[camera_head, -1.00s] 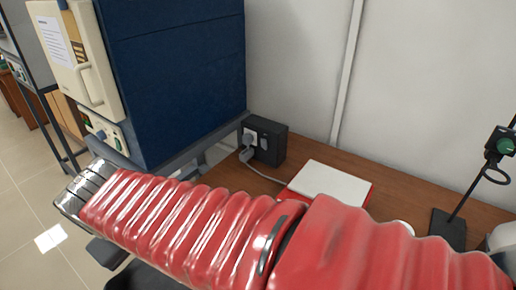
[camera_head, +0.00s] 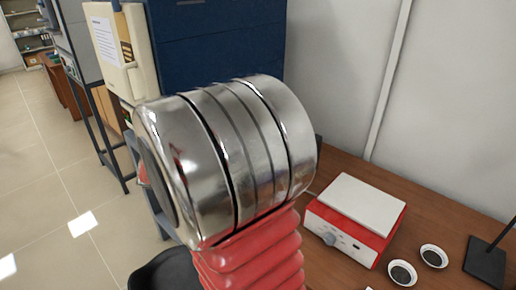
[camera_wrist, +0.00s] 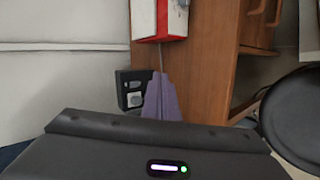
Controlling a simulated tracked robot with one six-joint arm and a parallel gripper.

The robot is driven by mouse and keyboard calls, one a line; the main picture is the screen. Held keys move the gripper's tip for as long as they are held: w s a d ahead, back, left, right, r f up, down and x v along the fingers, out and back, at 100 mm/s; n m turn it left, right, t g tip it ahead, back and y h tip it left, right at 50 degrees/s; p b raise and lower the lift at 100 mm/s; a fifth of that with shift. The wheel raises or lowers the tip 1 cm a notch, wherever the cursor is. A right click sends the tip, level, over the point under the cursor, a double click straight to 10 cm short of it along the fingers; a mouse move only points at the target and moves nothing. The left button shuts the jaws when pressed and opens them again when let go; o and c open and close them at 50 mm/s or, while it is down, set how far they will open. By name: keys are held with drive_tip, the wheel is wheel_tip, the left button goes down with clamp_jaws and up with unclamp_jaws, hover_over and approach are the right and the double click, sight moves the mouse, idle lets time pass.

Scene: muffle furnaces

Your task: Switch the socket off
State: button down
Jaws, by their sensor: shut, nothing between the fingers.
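The socket (camera_wrist: 122,90) is a dark box low on the pale wall, left of centre in the wrist view. A grey plug (camera_wrist: 134,99) sits in it, and a small light patch, likely its switch, shows beside the plug. The switch's position is too small to read. My gripper (camera_wrist: 159,76) shows as purple fingers, shut and empty, just right of the socket in the wrist view. I cannot tell whether the fingers touch it. In the head view my arm hides nearly all of the socket; only a dark sliver (camera_head: 319,147) shows. The gripper is not visible there.
A red and white hotplate-like device (camera_head: 352,216) stands on the wooden bench (camera_head: 440,205). Two small round dishes (camera_head: 403,272) are near it. A stand base (camera_head: 486,262) is at the right. A dark round seat (camera_wrist: 295,115) shows at right.

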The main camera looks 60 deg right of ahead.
drive_tip(key=w+d+f+n+h, duration=0.1)
drive_tip(key=w+d+f+h, duration=0.1)
drive_tip(key=d+f+h, duration=0.2)
drive_tip(key=w+d+f+n+t+h, duration=0.1)
drive_tip(key=w+d+f+h, duration=0.2)
drive_tip(key=d+f, duration=0.8)
drive_tip(key=d+h, duration=0.2)
drive_tip(key=d, duration=0.6)
drive_tip(key=shift+w+d+f+n, duration=0.25)
drive_tip(key=shift+d+f+n, duration=0.05)
drive_tip(key=shift+d+n, duration=0.1)
drive_tip(key=shift+d, duration=0.15)
drive_tip(key=x, duration=1.3)
drive_tip(key=shift+d, duration=0.35)
drive_tip(key=shift+r, duration=0.15)
